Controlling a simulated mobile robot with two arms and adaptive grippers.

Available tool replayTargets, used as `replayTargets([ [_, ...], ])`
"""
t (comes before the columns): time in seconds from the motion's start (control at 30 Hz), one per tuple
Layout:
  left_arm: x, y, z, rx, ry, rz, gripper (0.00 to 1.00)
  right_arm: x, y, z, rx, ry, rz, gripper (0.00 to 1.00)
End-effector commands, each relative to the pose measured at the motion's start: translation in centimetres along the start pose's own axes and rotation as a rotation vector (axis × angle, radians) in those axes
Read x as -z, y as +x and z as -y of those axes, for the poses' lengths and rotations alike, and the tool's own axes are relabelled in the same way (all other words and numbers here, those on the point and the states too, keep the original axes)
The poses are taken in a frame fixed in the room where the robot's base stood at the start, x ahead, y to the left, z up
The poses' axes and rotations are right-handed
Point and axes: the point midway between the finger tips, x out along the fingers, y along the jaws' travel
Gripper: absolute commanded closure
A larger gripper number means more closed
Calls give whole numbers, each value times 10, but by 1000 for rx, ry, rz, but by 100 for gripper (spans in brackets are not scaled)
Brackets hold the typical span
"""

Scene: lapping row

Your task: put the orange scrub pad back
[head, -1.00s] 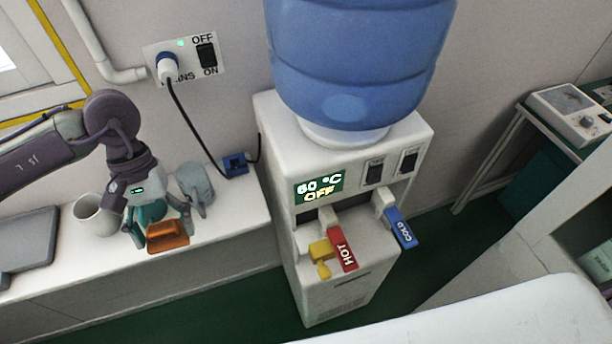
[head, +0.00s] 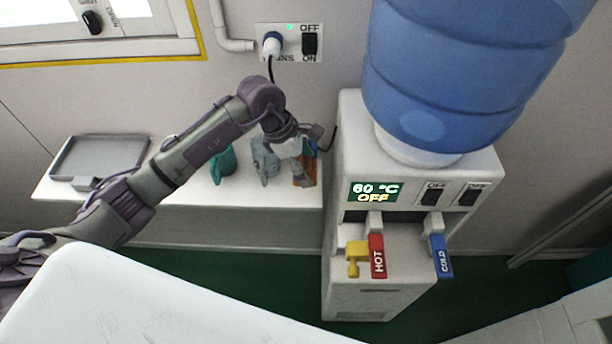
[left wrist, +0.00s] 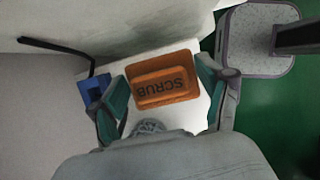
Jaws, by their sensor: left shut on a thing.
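The orange scrub pad (left wrist: 163,82), marked SCRUB, lies between the fingers of my left gripper (left wrist: 163,95) in the left wrist view. The gripper is shut on it, with a teal-lined finger at each side. In the head view my left gripper (head: 297,165) is over the right end of the white ledge (head: 270,197), beside the water dispenser. The pad (head: 304,172) shows there partly behind the fingers. I cannot tell whether the pad touches the ledge. My right gripper is not in view.
A grey tray (head: 98,158) lies at the ledge's left. The water dispenser (head: 350,135) stands close on the right.

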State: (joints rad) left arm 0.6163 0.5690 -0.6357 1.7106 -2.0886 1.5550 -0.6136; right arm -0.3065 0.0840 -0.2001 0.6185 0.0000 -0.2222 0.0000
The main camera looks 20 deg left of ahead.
Motion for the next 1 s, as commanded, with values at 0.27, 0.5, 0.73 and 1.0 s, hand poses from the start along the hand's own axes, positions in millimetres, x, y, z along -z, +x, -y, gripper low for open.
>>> replayTargets([
  [0.27,9,23,1,3,0,0,55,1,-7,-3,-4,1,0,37],
  [0.5,18,45,0,0,2,1,55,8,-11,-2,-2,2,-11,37],
  [0.73,19,47,0,0,4,0,55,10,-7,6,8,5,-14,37],
  [1.0,19,47,0,0,3,0,0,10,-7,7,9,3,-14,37],
])
